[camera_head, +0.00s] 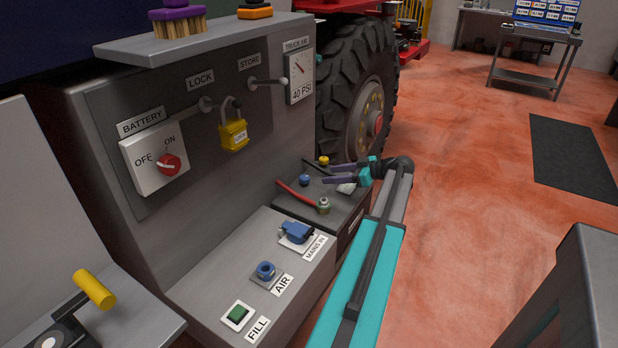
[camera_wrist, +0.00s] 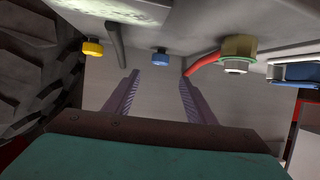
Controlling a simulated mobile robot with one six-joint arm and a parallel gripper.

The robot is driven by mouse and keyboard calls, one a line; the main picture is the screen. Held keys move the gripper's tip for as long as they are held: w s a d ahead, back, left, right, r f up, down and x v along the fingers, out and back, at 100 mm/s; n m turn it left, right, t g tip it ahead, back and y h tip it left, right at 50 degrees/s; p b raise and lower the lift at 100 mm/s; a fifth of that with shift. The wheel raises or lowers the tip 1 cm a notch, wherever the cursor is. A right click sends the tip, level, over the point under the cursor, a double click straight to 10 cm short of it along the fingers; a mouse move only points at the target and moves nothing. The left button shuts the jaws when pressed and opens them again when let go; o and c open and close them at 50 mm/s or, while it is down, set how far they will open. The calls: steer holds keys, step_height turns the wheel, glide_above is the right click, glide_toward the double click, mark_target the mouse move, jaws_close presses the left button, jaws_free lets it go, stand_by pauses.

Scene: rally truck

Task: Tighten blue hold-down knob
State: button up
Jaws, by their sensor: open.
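The blue hold-down knob (camera_head: 305,180) is a small round knob on top of the dark battery box, left of my gripper in the head view. In the wrist view the blue knob (camera_wrist: 160,58) is ahead of my gripper, between the lines of its two fingers. My gripper (camera_head: 331,174) has purple fingers and teal parts and reaches left over the box. In the wrist view my gripper (camera_wrist: 157,80) is open, with nothing between its fingertips. A gap seems to remain between the fingertips and the knob.
A yellow knob (camera_head: 323,161) stands behind the blue knob. A red cable (camera_head: 296,197) runs to a terminal with a nut (camera_head: 324,206). A blue mains inlet (camera_head: 297,232) is in front. The big truck tyre (camera_head: 352,80) stands behind. Open floor (camera_head: 470,200) lies right.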

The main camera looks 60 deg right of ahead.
mark_target(308, 178)
steer(key=p+x, duration=0.1)
steer(key=x, duration=1)
steer(key=c, duration=1)
steer(key=shift+c, duration=0.2)
steer(key=shift+a+f+m+h+b, duration=0.2)
steer(key=shift+m+h+b, duration=0.3)
steer(key=shift+h+b, duration=0.3)
